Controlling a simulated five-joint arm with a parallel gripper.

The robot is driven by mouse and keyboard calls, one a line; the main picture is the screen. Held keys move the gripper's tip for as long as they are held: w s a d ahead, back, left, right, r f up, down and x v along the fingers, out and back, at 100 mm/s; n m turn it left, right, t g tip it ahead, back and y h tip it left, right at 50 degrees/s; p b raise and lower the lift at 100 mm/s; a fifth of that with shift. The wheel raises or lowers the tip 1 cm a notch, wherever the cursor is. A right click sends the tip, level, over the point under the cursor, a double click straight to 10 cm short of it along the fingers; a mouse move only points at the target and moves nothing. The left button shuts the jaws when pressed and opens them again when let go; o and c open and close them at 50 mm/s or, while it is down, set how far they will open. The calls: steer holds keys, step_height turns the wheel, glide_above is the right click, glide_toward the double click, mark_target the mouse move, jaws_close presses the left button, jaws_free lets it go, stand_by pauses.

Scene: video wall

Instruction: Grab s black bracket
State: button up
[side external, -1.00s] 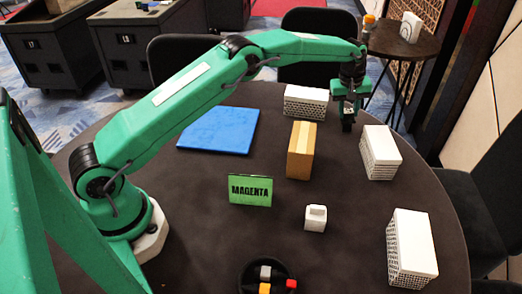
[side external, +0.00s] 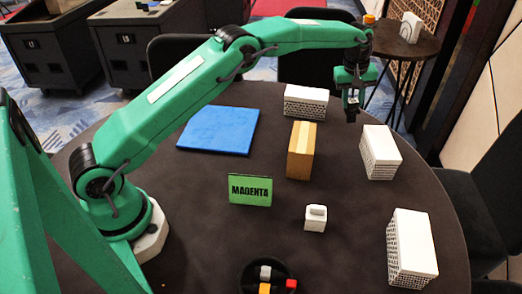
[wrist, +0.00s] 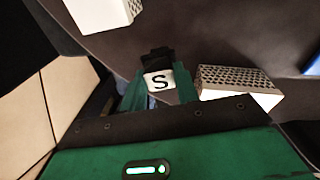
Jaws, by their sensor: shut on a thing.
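My gripper (side external: 352,98) is above the far right part of the round dark table (side external: 340,240). It is shut on the black bracket (side external: 351,112), which hangs below the fingers clear of the tabletop. In the wrist view the bracket (wrist: 156,58) shows as a dark block with a white label (wrist: 159,80) bearing a black S. The green fingers sit on either side of it and hide part of it.
White perforated boxes stand at the back (side external: 306,101), right (side external: 380,152) and front right (side external: 411,245). A cardboard box (side external: 302,150), green MAGENTA sign (side external: 250,190), blue panel (side external: 218,131), small white block (side external: 315,217) and black bowl (side external: 246,280) with coloured cubes share the table.

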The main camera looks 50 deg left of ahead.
steer(key=s+d+r, duration=0.6)
steer(key=d, duration=0.2)
steer(key=shift+d, duration=0.2)
steer(key=shift+r, duration=0.15)
stand_by(0.4)
